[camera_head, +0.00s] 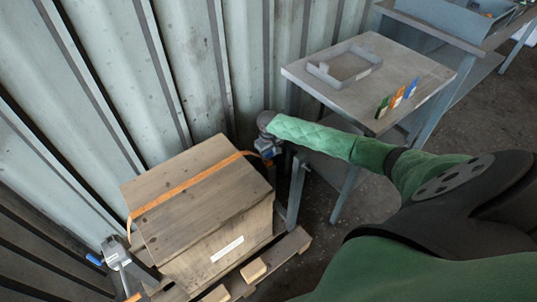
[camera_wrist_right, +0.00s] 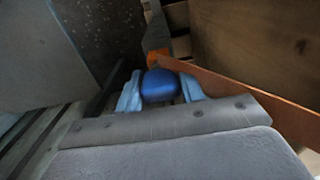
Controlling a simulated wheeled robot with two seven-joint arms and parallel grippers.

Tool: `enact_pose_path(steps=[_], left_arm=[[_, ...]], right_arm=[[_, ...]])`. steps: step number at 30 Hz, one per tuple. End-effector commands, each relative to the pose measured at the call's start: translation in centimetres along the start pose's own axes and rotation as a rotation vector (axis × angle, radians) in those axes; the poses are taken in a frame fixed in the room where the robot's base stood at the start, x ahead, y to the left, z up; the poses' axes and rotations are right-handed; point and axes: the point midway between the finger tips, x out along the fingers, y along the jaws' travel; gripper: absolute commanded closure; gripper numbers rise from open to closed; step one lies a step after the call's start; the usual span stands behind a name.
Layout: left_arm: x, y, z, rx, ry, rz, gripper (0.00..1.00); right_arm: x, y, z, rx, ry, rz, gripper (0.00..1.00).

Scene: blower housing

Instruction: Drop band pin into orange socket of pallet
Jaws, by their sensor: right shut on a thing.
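A wooden crate (camera_head: 205,205) stands on a wooden pallet (camera_head: 290,245), with an orange band (camera_head: 190,187) across its lid. My right gripper (camera_head: 268,150) is at the crate's right back corner, where the band's end runs. In the right wrist view, its two light-blue fingers (camera_wrist_right: 160,92) are shut on the blue round head of the band pin (camera_wrist_right: 159,85). The orange band (camera_wrist_right: 245,98) runs off to the right from there. A small orange part (camera_wrist_right: 157,58) shows just beyond the blue head; I cannot tell whether the pin touches it. The pin's shank is hidden. My left gripper is not in view.
A grey bracket with a blue handle (camera_head: 113,252) stands at the crate's left side. A grey table (camera_head: 420,70) holds a tray frame (camera_head: 345,66) and several coloured cards (camera_head: 397,97). A corrugated wall (camera_head: 180,70) closes the back.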

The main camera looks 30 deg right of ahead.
Motion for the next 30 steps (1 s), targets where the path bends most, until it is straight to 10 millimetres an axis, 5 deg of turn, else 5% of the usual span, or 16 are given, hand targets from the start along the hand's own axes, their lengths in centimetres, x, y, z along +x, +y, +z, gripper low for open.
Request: enact_pose_path(steps=[10, 11, 14, 25, 30], left_arm=[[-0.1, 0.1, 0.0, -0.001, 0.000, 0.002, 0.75], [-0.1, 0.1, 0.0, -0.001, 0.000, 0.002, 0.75], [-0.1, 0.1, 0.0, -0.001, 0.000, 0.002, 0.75], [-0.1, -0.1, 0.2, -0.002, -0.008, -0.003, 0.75], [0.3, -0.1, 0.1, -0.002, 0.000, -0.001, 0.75]], right_arm=[[0.1, 0.0, 0.0, 0.000, 0.000, 0.000, 0.85], [0.1, 0.0, 0.0, 0.000, 0.000, 0.000, 0.56], [0.1, 0.0, 0.0, 0.000, 0.000, 0.000, 0.37], [0.0, 0.0, 0.0, 0.000, 0.000, 0.000, 0.37], [-2.1, 0.0, -0.1, 0.000, 0.002, -0.001, 0.37]])
